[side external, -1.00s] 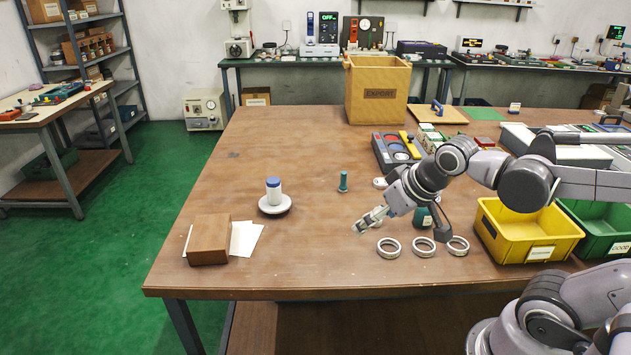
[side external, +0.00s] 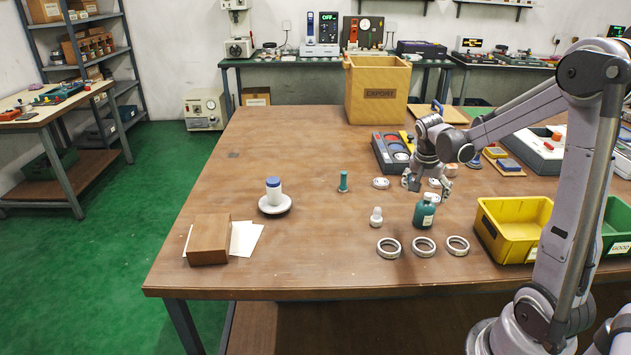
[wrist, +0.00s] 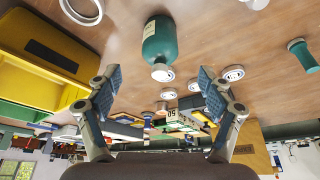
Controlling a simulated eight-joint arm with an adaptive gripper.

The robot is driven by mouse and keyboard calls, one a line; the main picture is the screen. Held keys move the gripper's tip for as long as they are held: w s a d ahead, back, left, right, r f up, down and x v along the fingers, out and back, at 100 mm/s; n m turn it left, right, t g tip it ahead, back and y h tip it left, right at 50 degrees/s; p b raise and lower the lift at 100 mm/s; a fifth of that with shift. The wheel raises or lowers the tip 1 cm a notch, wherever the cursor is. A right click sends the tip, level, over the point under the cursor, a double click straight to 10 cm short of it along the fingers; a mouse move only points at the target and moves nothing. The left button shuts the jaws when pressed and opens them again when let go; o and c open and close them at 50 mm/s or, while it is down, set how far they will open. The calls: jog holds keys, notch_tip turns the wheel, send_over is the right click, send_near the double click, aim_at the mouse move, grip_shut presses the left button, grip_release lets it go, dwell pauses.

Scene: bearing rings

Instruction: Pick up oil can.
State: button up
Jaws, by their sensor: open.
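The likely oil can is a teal-green bottle (side external: 424,214) with a pale label and white cap, standing on the wooden table. The wrist view shows this bottle (wrist: 160,42) above the gap between the fingertips, its white cap toward the gripper. My gripper (side external: 425,187) is open and empty, low over the table, just behind the bottle in the side view. I see no contact with the bottle.
Three metal rings (side external: 423,247) lie in front of the bottle. A yellow bin (side external: 505,241) is on the right, a multi-compartment tray (side external: 385,152) behind. The table's left middle has free room.

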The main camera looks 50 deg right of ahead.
aim_at(425, 210)
jog(key=shift+x, duration=5.25)
jog(key=shift+d, duration=0.1)
jog(key=shift+r, duration=0.1)
jog(key=c, duration=1.3)
